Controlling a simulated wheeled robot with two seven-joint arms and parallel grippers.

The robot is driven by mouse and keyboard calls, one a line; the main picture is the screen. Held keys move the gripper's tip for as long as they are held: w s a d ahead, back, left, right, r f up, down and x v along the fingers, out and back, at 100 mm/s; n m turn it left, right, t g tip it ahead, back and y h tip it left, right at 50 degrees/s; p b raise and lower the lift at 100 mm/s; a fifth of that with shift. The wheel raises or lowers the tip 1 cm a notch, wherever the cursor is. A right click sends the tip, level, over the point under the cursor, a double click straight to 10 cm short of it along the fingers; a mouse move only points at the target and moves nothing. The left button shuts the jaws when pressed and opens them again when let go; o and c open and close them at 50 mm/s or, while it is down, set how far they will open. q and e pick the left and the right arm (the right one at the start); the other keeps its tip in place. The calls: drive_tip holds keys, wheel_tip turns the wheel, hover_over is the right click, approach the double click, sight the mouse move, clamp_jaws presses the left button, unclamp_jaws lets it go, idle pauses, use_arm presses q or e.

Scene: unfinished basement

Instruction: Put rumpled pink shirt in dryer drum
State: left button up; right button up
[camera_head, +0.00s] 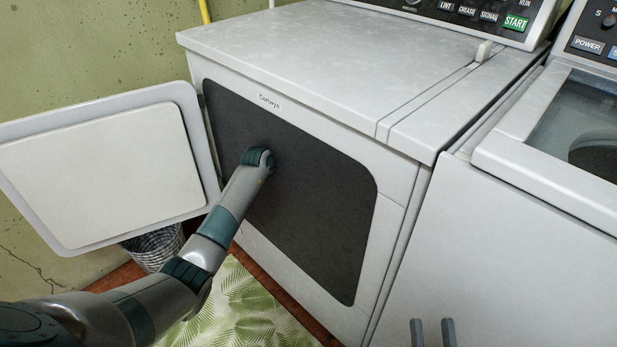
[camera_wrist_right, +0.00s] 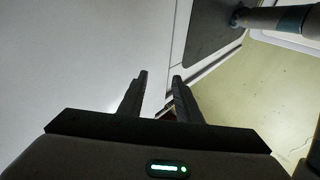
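The dryer (camera_head: 300,40) stands in the middle of the head view with its door (camera_head: 100,165) swung open to the left. The drum opening (camera_head: 315,215) is a dark area, and nothing inside it can be made out. My left arm reaches from the lower left to this opening; its end meets the dark area, and the left gripper is hidden. My right gripper (camera_head: 432,333) is at the bottom edge, in front of the washer. In the wrist view its two fingers (camera_wrist_right: 160,95) are apart with nothing between them. No pink shirt shows in either view.
A washer (camera_head: 510,230) with a glass lid (camera_head: 585,120) stands close to the dryer's right. A wire basket (camera_head: 152,248) is on the floor below the open door. A leaf-patterned mat (camera_head: 245,310) lies before the dryer. The dryer top is clear.

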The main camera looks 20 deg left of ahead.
use_arm(q)
drive_tip(key=shift+f+b, duration=0.3)
drive_tip(key=shift+f, duration=0.25)
drive_tip(key=o, duration=0.9)
use_arm(e)
drive_tip(key=shift+s+r+t+y, duration=0.15)
drive_tip(key=shift+s+r+t, duration=0.2)
drive_tip(key=shift+r, duration=0.25)
drive_tip(key=shift+s+r+t+y, duration=0.2)
drive_tip(key=shift+r+t, duration=0.15)
drive_tip(key=shift+r, duration=0.2)
use_arm(q)
drive_tip(key=shift+s, duration=0.1)
drive_tip(key=p+v, duration=0.1)
drive_tip(key=v, duration=0.6)
drive_tip(key=shift+s+r+p, duration=0.1)
drive_tip(key=shift+r+p, duration=0.05)
drive_tip(key=shift+p, duration=0.25)
use_arm(e)
wheel_tip(320, 180, down, 6)
drive_tip(key=w+g+h, duration=0.1)
drive_tip(key=w+g, duration=0.1)
drive_tip(key=g, duration=0.1)
drive_tip(key=shift+w+g+h, duration=0.2)
drive_tip(key=shift+g+h, duration=0.15)
drive_tip(key=shift+g, duration=0.05)
